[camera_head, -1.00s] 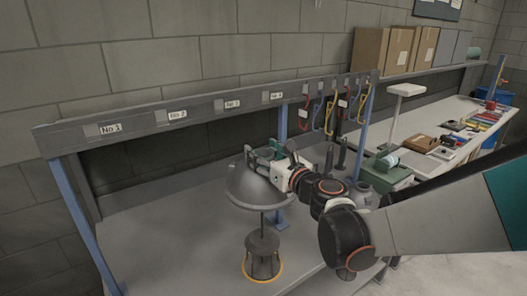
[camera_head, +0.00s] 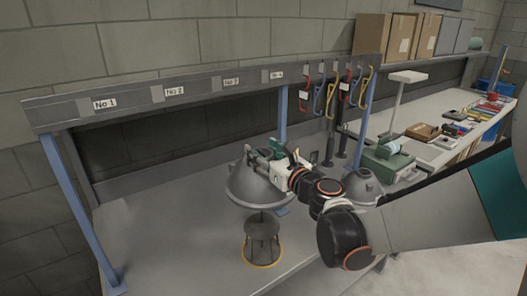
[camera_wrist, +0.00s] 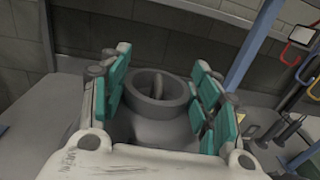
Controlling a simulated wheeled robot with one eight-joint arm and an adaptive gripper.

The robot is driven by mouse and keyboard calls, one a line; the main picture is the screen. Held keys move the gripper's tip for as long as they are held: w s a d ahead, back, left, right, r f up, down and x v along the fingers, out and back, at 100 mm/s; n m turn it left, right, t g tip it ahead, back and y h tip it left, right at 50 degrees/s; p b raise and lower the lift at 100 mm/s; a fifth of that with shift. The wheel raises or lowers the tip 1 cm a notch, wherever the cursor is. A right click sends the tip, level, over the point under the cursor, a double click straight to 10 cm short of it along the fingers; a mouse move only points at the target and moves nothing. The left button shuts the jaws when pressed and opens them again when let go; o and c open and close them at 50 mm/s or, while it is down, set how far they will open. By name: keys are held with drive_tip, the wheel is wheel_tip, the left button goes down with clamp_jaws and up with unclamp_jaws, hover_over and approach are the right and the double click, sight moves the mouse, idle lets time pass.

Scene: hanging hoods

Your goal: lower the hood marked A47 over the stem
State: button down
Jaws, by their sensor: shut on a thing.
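A grey dome-shaped hood (camera_head: 250,188) hangs from my gripper (camera_head: 266,158) above the bench. No A47 mark is legible on it. In the wrist view, my gripper's teal pads (camera_wrist: 168,92) stand on both sides of the hood's round neck (camera_wrist: 150,108), shut on it. Below the hood is a dark round stand (camera_head: 262,232) with a yellow ring (camera_head: 262,265) at its foot. The hood's rim is just above the stand's top, roughly over it. The stem is mostly hidden under the hood, so its alignment inside cannot be seen.
Another grey hood (camera_head: 362,187) stands to the right, behind my arm. A rail (camera_head: 210,88) with numbered labels runs behind, with coloured hooks (camera_head: 330,98) and a blue post (camera_head: 283,112) near my gripper. The bench (camera_head: 165,235) is clear at left.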

drive_tip(key=shift+f+b, duration=7.2)
drive_tip(key=shift+f, duration=3.25)
drive_tip(key=shift+c, duration=2.4)
unclamp_jaws()
drive_tip(key=shift+r, duration=0.15)
drive_tip(key=shift+r+p, duration=1.7)
drive_tip(key=shift+r, duration=0.7)
